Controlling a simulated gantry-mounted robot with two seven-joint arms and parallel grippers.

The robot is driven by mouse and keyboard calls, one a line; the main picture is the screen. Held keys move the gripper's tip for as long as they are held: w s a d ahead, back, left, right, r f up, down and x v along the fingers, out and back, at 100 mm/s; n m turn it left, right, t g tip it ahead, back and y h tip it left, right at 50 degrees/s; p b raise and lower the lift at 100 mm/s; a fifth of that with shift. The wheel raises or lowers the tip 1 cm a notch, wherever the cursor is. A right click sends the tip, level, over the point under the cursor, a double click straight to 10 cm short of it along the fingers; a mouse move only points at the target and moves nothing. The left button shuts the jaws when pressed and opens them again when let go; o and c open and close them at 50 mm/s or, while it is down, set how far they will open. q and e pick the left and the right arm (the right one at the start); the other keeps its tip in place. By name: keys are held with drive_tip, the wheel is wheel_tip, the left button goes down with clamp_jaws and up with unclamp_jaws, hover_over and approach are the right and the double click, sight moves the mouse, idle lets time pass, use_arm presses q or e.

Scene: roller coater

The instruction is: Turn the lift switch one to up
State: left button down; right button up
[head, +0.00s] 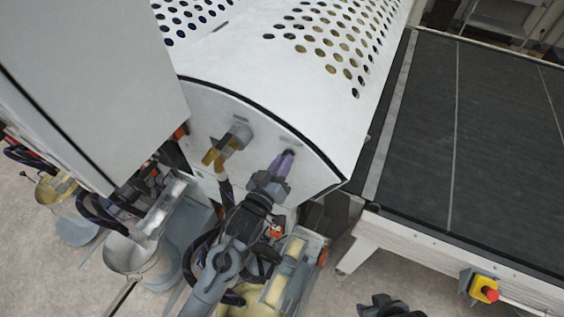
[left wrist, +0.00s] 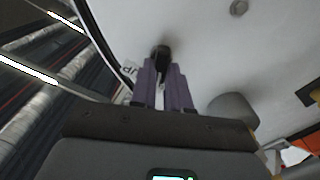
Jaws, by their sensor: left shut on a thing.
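The white side panel (head: 240,110) of the coater carries the controls. My left gripper (head: 285,160) has its purple fingers up against the right part of this panel, by a small label. In the left wrist view, the gripper (left wrist: 165,75) is shut on a small dark switch knob (left wrist: 162,53) standing out from the white panel. The fingers hide most of the knob, so its turn position cannot be read. A printed label, only partly visible, lies left of the knob. My right gripper is not recognisable in either view.
A grey fitting with a yellowish handle (head: 213,156) sticks out of the panel left of my gripper. Pumps, hoses and a metal bucket (head: 138,254) stand below. A dark conveyor (head: 480,140) and a red emergency stop button (head: 489,294) are at the right.

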use_arm(q)
drive_tip(key=m+p, duration=0.1)
drive_tip(key=m, duration=0.9)
drive_tip(key=shift+s+d+m+p, duration=0.1)
drive_tip(key=shift+d+m+p, duration=0.05)
drive_tip(key=shift+m+p, duration=0.25)
idle(0.3)
drive_tip(key=c, duration=1.1)
unclamp_jaws()
drive_tip(key=shift+s, duration=0.1)
